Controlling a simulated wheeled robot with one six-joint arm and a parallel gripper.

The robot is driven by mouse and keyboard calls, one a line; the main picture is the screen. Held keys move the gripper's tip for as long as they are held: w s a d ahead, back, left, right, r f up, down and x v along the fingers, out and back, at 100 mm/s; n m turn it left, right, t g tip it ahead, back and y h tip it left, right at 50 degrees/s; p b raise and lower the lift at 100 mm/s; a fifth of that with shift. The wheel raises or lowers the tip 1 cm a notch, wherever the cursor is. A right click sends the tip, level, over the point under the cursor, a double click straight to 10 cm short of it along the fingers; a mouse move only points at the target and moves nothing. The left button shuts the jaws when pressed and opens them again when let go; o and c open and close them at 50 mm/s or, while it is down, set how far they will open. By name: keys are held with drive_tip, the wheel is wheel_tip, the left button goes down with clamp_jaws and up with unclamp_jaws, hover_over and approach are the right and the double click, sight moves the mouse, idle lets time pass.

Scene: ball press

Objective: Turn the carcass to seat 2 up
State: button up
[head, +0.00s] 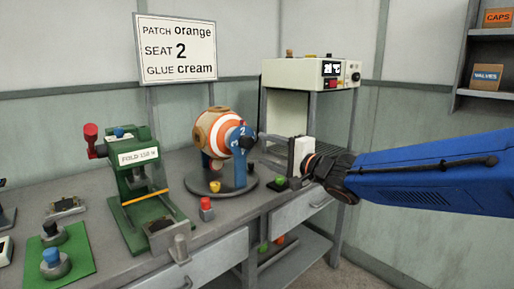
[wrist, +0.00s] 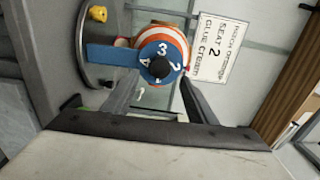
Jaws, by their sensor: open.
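The carcass (head: 213,130) is an orange-and-white striped ball with tan round seats, held in a blue stand on a round grey base (head: 226,187). A blue dial (head: 241,138) with white numbers and a dark centre knob is on its side facing my gripper (head: 285,149). In the wrist view the dial (wrist: 160,62) shows 2, 3 and 4. The 2 is on the right, which is upward there, beside a small red mark (wrist: 187,71). My gripper (wrist: 154,92) is open, with its fingers on either side of the knob's line; contact cannot be told.
A sign (head: 178,49) reads patch orange, seat 2, glue cream. A green press (head: 135,175) stands left of the carcass, a red-topped button (head: 206,209) in front. A white machine (head: 310,75) on a frame stands behind right. A yellow piece (head: 215,186) lies on the base.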

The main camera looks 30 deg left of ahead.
drive_tip(key=v, duration=1)
drive_tip(key=shift+d, duration=0.1)
